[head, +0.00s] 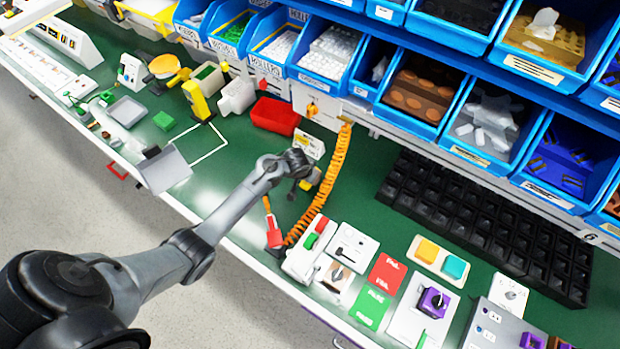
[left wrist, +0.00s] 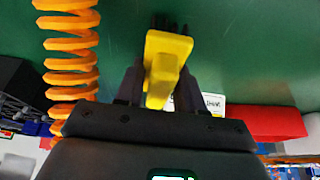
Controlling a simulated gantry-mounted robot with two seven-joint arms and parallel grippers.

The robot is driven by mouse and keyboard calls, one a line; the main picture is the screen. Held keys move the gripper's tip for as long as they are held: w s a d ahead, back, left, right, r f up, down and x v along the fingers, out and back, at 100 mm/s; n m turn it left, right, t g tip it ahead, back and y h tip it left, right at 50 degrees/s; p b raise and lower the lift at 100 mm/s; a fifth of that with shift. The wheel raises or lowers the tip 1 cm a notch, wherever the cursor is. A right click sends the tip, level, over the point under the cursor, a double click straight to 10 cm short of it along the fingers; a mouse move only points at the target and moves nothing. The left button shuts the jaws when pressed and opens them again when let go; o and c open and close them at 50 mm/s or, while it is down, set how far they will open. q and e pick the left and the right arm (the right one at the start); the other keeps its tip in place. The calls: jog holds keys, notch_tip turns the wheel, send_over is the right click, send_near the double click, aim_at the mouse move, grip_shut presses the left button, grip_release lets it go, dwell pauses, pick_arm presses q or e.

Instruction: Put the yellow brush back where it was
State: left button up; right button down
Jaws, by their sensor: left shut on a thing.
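The yellow brush (left wrist: 167,65) is held in my left gripper (left wrist: 160,90). In the left wrist view its yellow body lies between the two fingers, and its dark bristles point to the top of the picture, against the green bench. In the head view my left gripper (head: 306,184) is near the middle of the bench, and only a small yellow part of the brush (head: 315,176) shows beside it. I cannot tell whether the bristles touch the bench. A small white label card (head: 309,144) stands just behind the gripper. My right gripper is not in view.
An orange coiled hose (head: 327,185) hangs just right of the gripper. A red bin (head: 275,116) stands behind it to the left. Blue parts bins (head: 330,52) line the back. Switches and red and green cards (head: 386,274) lie to the front right. A white outline (head: 223,145) marks bench to the left.

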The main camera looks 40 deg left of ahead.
aim_at(304, 186)
pick_arm(q)
jog(key=shift+f, duration=0.5)
jog(key=shift+f, duration=0.1)
jog(key=o, duration=1)
jog(key=p+v, duration=0.4)
jog(key=v, duration=0.7)
jog(key=s+d+r+m, duration=0.1)
jog(key=s+d, duration=0.3)
jog(key=s, duration=0.4)
jog(key=s+d+r+m, duration=0.1)
jog(key=s+d+r, duration=0.3)
jog(key=s, duration=0.4)
jog(key=s+d+r+m, duration=0.1)
jog(key=s+d+r, duration=0.2)
jog(key=s, duration=0.5)
jog(key=shift+s+d+r+g+h, duration=0.1)
jog(key=shift+d+r+g+h, duration=0.1)
jog(key=shift+d, duration=0.25)
jog(key=shift+d+r+g+h, duration=0.1)
jog(key=shift+d+g, duration=0.1)
jog(key=shift+d, duration=0.2)
